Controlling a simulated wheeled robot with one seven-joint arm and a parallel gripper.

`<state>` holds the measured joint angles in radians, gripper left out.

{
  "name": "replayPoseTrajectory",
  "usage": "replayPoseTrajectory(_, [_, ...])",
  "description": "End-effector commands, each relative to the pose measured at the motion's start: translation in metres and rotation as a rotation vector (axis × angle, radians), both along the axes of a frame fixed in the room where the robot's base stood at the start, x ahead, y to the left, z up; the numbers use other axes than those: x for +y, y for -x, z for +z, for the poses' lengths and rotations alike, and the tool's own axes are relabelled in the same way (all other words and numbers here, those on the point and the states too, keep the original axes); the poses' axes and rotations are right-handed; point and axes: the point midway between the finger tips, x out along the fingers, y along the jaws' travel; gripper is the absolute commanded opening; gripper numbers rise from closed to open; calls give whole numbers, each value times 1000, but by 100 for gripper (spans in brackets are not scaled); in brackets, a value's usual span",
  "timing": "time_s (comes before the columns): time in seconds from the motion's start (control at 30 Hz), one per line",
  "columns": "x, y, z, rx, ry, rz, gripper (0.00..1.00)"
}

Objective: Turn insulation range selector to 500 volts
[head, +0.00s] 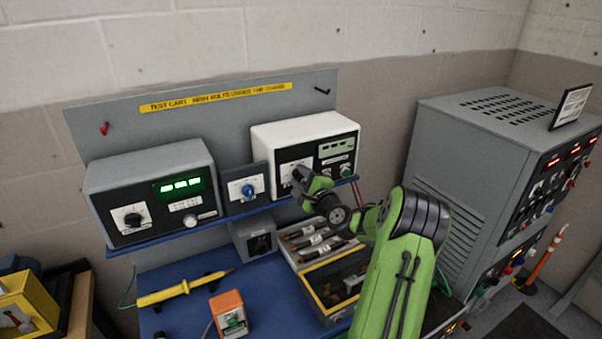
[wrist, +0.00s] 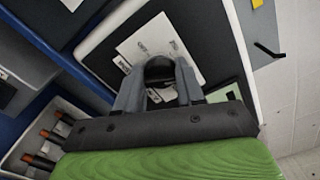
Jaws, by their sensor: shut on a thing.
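The white insulation tester (head: 303,131) stands on the blue shelf at the right of the test cart. Its black front has a white selector plate (head: 289,170) and a green display (head: 335,149). In the wrist view the plate (wrist: 144,45) lies right ahead, with printed labels I cannot read. My gripper (wrist: 160,83) is shut on the black selector knob (wrist: 159,68), one finger on each side. In the head view my gripper (head: 299,176) covers the knob, so its pointer setting is hidden.
A grey meter (head: 150,185) with green digits stands at the left of the shelf. A small panel with a blue knob (head: 247,190) sits between the two units. Below are a probe tray (head: 306,250), a yellow probe (head: 182,288) and an orange box (head: 229,305). A grey cabinet (head: 440,160) stands right.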

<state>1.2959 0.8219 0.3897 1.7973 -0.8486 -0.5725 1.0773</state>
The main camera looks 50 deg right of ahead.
Motion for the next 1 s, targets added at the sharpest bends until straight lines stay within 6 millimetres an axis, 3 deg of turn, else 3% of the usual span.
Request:
replayPoseTrajectory(0.77, [-1, 1, -2, -26, -97, -1, 7])
replayPoseTrajectory(0.8, [-1, 1, -2, -26, -97, -1, 42])
replayPoseTrajectory(0.93, [-1, 1, -1, -28, -96, -1, 62])
replayPoseTrajectory(1.0, [0, 0, -1, -28, -96, -1, 62])
